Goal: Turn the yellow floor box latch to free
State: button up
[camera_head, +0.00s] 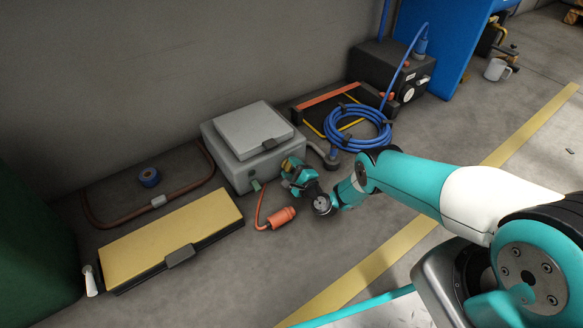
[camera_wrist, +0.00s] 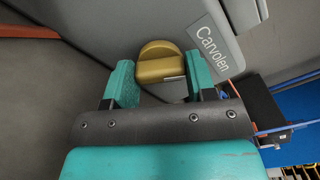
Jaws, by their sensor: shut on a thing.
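A yellow, round-headed latch knob (camera_wrist: 158,66) sits on the side of a grey floor box (camera_head: 235,167) with a "Carvolen" label, seen in the wrist view. My gripper (camera_head: 291,171) is at the right side of this box, and its two teal fingers (camera_wrist: 160,80) are on either side of the knob, shut on it. In the head view the knob is mostly hidden by my gripper. A low box with a yellow top (camera_head: 165,232) lies to the left, with a dark catch (camera_head: 180,256) at its front and a white lever (camera_head: 91,281) at its left end.
An orange plug (camera_head: 283,217) on a cord lies on the floor just left of my gripper. A coiled blue hose (camera_head: 357,130) and a dark box (camera_head: 385,65) stand behind and right. Blue tape (camera_head: 149,177) lies at left.

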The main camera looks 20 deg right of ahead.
jog(key=n+p, duration=0.1)
jog(key=n, duration=0.5)
dwell(0.7)
jog(key=o, duration=0.9)
jog(key=shift+o, duration=0.2)
jog(key=p+v, duration=0.8)
jog(key=v, duration=0.8)
jog(key=shift+r+p, duration=0.1)
jog(key=shift+p, duration=0.3)
jog(key=shift+v, duration=0.8)
